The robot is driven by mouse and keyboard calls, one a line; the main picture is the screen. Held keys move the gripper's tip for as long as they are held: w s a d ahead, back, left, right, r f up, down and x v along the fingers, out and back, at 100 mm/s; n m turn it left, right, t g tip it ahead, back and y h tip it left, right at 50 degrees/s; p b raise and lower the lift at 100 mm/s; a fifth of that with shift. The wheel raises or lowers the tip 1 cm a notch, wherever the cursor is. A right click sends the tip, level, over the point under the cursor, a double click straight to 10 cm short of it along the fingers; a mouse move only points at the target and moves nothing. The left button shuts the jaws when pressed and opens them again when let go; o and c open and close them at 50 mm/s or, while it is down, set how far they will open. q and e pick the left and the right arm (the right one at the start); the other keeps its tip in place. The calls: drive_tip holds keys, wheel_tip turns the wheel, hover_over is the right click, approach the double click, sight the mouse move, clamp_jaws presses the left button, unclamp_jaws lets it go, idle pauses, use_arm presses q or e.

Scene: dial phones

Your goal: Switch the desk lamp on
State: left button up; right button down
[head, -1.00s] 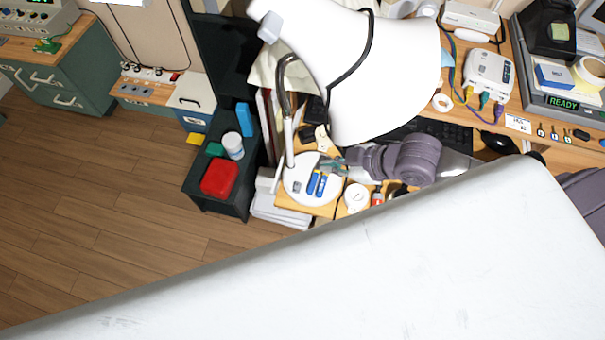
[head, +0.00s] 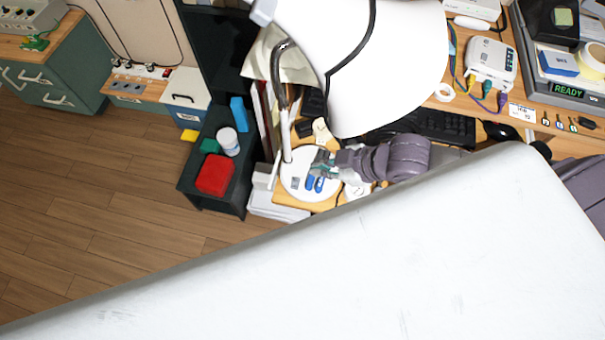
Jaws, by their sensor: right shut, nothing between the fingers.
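The desk lamp has a large white shade (head: 390,70), a grey bent neck (head: 277,75) and a round white base (head: 293,168) on the wooden desk. Two blue parts (head: 310,183) and a small grey square show on the base. My right gripper (head: 322,164) reaches in from the right, low under the shade, with its fingers over the base at the blue parts. It is shut and empty. I cannot tell whether the fingers touch the base. The underside of the shade is hidden, and I see no clear glow. My left gripper is not in view.
A keyboard (head: 445,128), a black mouse (head: 500,131) and a white router (head: 490,62) with cables are on the desk to the right. A dark bin or shelf unit (head: 188,184) with a red box (head: 214,174) stands left of the lamp. Open floor lies further left.

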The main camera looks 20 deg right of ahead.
sight(294, 178)
drive_tip(key=x, duration=0.6)
drive_tip(key=shift+r, duration=0.1)
drive_tip(key=f, duration=0.3)
drive_tip(key=shift+w+f, duration=0.25)
drive_tip(key=shift+w, duration=0.05)
drive_tip(key=shift+d+f, duration=0.1)
drive_tip(key=shift+f, duration=0.3)
drive_tip(key=shift+w+f, duration=0.1)
drive_tip(key=shift+f, duration=0.05)
drive_tip(key=shift+s+a+p, duration=0.2)
drive_tip(key=shift+s+p, duration=0.25)
drive_tip(key=shift+p, duration=0.05)
drive_tip(key=shift+s+a, duration=0.2)
drive_tip(key=shift+s, duration=0.05)
drive_tip(key=shift+r+p, duration=0.3)
